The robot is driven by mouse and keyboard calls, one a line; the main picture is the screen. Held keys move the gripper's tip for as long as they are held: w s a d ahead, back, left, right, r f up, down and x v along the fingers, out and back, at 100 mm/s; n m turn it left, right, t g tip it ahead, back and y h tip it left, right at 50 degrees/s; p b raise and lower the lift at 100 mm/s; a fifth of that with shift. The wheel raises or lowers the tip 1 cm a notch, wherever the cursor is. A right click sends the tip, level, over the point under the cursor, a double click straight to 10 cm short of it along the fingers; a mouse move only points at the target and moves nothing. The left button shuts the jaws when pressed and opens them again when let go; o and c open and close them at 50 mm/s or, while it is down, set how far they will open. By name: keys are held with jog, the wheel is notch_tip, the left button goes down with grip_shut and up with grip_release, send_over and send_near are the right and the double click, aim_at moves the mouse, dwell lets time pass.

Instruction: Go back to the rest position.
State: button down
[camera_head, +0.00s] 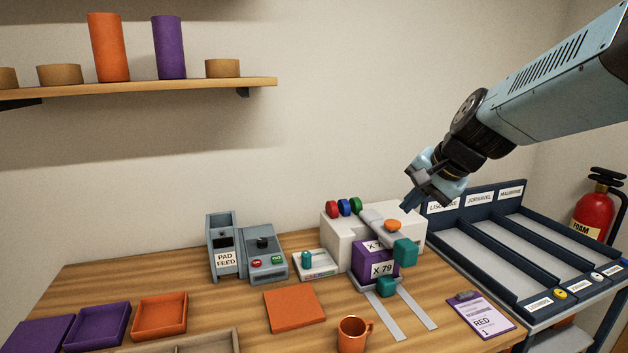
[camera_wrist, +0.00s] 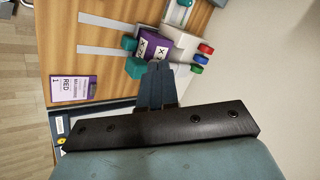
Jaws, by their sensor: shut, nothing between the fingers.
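My gripper (camera_head: 408,203) is at the right in the head view, raised in the air above the right end of the mug press. Its fingers are shut and hold nothing. In the wrist view the closed fingers (camera_wrist: 156,68) point toward the press and the purple block. The press (camera_head: 342,238) is a white body with red, blue and green knobs, an orange button and teal handles. A purple block (camera_head: 376,269) marked X 79 sits at its front. An orange mug (camera_head: 353,335) stands on the table's front edge area, apart from my gripper.
A dark rack (camera_head: 477,213) with labelled lanes stands at the right, below my arm. A purple card (camera_head: 484,316) reading RED lies on the table. A pad feed (camera_head: 224,247) and control box stand left of the press. A shelf (camera_head: 150,89) holds tall cylinders. Air above the table's middle is clear.

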jog(key=s+d+n+h, duration=0.3)
jog(key=s+n, duration=0.4)
jog(key=s, duration=0.7)
jog(key=shift+s+d+n+h, duration=0.4)
jog(key=shift+d, duration=0.2)
